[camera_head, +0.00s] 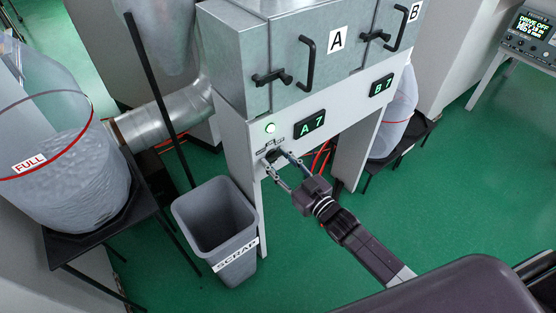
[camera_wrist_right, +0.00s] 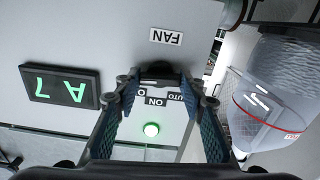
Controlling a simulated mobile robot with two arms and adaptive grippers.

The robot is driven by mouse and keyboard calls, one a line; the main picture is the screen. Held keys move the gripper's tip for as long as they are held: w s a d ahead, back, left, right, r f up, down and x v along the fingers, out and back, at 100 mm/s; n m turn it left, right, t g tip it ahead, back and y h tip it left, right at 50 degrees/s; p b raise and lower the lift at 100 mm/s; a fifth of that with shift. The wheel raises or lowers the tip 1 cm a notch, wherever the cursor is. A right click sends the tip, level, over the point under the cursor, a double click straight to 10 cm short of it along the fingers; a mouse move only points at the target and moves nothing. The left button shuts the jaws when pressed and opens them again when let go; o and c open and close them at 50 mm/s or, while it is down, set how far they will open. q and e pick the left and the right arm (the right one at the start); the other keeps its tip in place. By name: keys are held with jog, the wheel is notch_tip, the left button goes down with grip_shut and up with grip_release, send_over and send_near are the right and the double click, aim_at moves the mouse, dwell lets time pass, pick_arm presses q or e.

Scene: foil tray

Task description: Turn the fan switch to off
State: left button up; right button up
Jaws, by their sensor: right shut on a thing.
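The fan switch (camera_wrist_right: 157,71) is a small dark knob on the pale panel, under the A door. In the right wrist view, its FAN label (camera_wrist_right: 167,37) reads upside down, and small labels with O, ON and AUTO sit around it. My right gripper (camera_head: 277,157) reaches the panel from the lower right. In the right wrist view, the right gripper (camera_wrist_right: 157,82) has its two fingers on either side of the knob and is shut on it. The fingers partly hide the knob, so I cannot tell which label it points to. My left gripper is out of view.
A lit green lamp (camera_head: 270,128) and an A 7 display (camera_head: 309,124) are close to the switch. Door handles (camera_head: 307,63) stick out above. A grey SCRAP bin (camera_head: 215,222) stands below on the green floor. A clear FULL bag (camera_head: 62,150) stands at the left.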

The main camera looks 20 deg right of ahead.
jog(key=n, duration=0.4)
jog(key=shift+n, duration=1.9)
jog(key=o, duration=1.2)
jog(key=shift+c, duration=0.2)
jog(key=shift+s+d+f, duration=0.1)
jog(key=shift+s+d, duration=0.1)
jog(key=shift+s, duration=0.4)
jog(key=v, duration=1)
jog(key=shift+s, duration=0.4)
jog(key=shift+d, duration=0.1)
